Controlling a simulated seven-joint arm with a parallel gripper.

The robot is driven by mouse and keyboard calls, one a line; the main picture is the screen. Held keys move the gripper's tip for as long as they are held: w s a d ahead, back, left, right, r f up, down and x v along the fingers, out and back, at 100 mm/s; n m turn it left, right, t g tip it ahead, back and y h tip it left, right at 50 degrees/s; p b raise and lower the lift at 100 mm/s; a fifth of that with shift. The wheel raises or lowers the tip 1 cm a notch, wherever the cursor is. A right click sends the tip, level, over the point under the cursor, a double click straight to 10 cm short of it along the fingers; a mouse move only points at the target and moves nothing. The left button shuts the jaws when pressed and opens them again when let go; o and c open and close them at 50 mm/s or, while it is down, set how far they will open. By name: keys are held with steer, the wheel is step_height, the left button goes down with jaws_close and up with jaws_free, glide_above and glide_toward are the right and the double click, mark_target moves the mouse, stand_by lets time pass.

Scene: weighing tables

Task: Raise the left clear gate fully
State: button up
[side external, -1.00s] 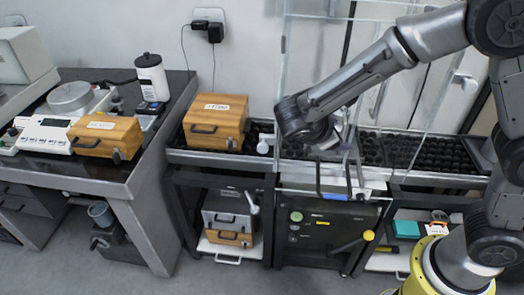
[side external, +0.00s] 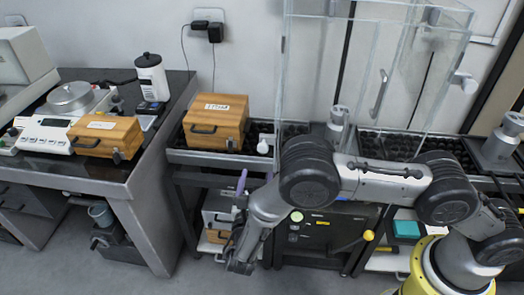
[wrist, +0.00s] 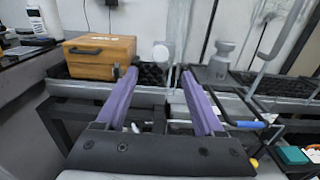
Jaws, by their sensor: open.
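The clear enclosure (side external: 345,75) with its see-through panels stands at the back centre. A grey vertical handle (side external: 380,92) shows on it. Its lower front is hidden behind my arm in the side view, so I cannot tell how high the left gate stands. My gripper (side external: 256,175) is low, in front and to the left of the enclosure, its purple fingers pointing up and back. In the wrist view my gripper (wrist: 158,78) is open, with nothing between the fingers. A grey bent bar (wrist: 253,88) and a blue strip (wrist: 245,123) lie right of the fingers.
A wooden box (side external: 216,122) stands on the bench left of the enclosure, beside a white round knob (side external: 263,146). A grey device (side external: 337,120) stands behind my arm. The left table (side external: 140,185) holds another wooden box (side external: 105,136). A yellow knob (side external: 369,235) sticks out below.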

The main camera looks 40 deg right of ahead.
mark_target(262, 149)
steer(key=x, duration=1.1)
jaws_close()
stand_by(1.2)
